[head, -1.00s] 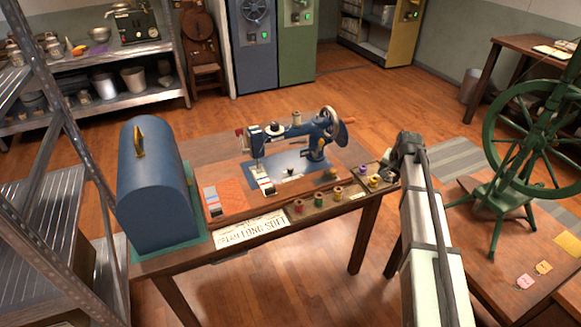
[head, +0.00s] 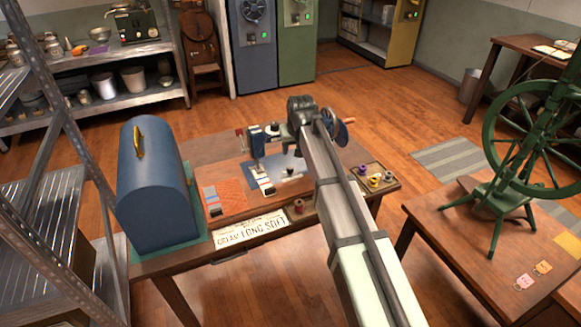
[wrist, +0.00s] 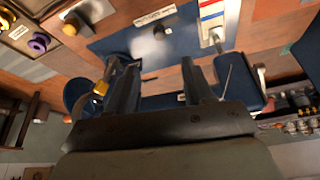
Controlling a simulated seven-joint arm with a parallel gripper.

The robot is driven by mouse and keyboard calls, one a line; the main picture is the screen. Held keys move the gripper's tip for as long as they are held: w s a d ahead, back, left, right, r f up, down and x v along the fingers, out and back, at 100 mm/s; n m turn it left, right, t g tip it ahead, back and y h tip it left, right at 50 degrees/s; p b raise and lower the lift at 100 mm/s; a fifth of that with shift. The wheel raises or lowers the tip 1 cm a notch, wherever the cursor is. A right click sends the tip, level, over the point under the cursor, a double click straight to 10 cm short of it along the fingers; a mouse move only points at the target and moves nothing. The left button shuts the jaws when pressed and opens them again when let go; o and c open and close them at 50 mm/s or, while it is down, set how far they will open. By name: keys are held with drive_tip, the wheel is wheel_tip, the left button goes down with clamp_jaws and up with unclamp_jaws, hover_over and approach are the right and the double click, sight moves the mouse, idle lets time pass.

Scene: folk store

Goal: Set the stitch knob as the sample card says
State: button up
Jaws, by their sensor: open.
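The blue sewing machine (head: 258,143) stands on the wooden table, partly hidden behind my arm in the head view. On its blue bed is a small black knob (head: 288,172), which I take for the stitch knob. It also shows in the wrist view (wrist: 159,33) beside a white scale label (wrist: 155,15). My gripper (wrist: 158,75) is open and empty above the machine, its fingers pointing toward the bed, apart from the knob. A white card (head: 252,230) with large lettering, including "LONG SOFT", lies at the table's front edge. The knob's setting is too small to read.
A blue domed case (head: 155,190) stands at the left of the table. A tray of thread spools (head: 374,180) is at the right. A green spinning wheel (head: 497,200) stands on another table further right.

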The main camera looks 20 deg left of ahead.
sight(290, 168)
drive_tip(key=x, duration=1.3)
drive_tip(key=shift+w+f, duration=0.1)
drive_tip(key=shift+f, duration=0.2)
drive_tip(key=shift+c, duration=0.5)
clamp_jaws()
